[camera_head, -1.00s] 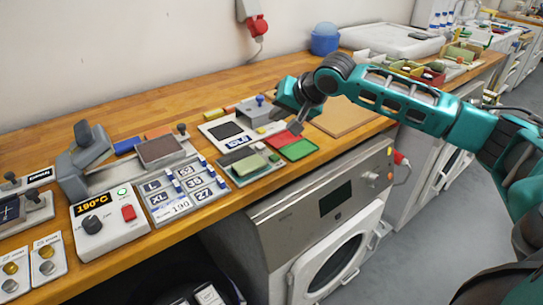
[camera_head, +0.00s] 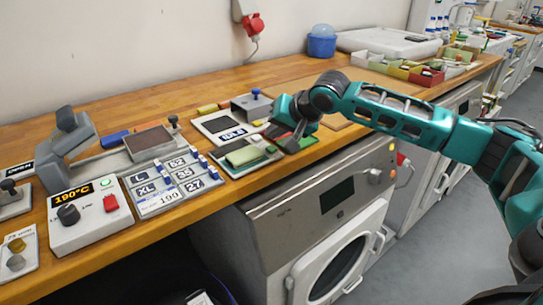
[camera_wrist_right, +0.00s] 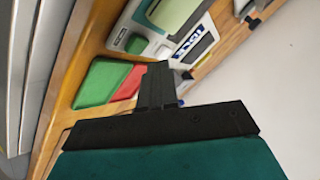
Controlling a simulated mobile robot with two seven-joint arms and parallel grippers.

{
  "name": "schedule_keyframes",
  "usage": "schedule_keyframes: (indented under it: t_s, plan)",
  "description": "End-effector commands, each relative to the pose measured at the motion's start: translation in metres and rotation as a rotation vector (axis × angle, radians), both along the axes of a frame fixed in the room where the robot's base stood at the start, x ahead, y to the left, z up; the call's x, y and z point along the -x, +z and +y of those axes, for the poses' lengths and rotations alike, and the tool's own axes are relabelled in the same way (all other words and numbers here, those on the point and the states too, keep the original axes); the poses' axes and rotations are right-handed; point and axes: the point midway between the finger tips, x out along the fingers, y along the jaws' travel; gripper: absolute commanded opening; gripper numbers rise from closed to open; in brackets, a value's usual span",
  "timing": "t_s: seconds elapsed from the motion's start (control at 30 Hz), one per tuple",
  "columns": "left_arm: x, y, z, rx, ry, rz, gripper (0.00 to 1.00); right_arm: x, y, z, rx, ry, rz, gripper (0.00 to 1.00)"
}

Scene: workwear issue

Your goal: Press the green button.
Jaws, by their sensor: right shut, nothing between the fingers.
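A white control box (camera_head: 84,226) with a 190°C display stands at the left of the bench in the head view. It bears a dark knob, a red button (camera_head: 111,203) and a small round green-ringed button (camera_head: 106,183). My right gripper (camera_head: 297,143) is far to the right of this box, over a pair of flat pads. Its fingers are shut and empty, and they partly hide the pads. The wrist view shows the shut fingers (camera_wrist_right: 157,85) beside the green pad (camera_wrist_right: 101,82) and red pad (camera_wrist_right: 131,84); contact cannot be told. My left gripper is not in view.
Between the box and my gripper lie a size-label panel (camera_head: 172,183), a grey-green pad on a tray (camera_head: 246,156) and a stamp holder (camera_head: 250,107). A tilted grey press (camera_head: 68,145) stands behind the box. The wooden bench top (camera_head: 190,87) is clear toward the wall.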

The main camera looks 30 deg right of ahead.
Motion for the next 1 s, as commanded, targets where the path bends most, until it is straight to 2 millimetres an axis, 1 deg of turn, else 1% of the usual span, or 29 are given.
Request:
schedule_keyframes:
  t_s: [0.03,0.13,1.0]
  plan:
    - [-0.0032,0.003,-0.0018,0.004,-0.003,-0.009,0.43,-0.0001,-0.0049,0.0001,-0.001,-0.001,0.0,0.0]
    - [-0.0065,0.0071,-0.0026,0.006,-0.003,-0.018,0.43,-0.0002,-0.008,0.0001,-0.001,0.0,0.0,0.0]
    - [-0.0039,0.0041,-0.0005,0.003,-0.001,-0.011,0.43,-0.0002,-0.0076,0.0001,0.0,0.0,-0.001,0.0]
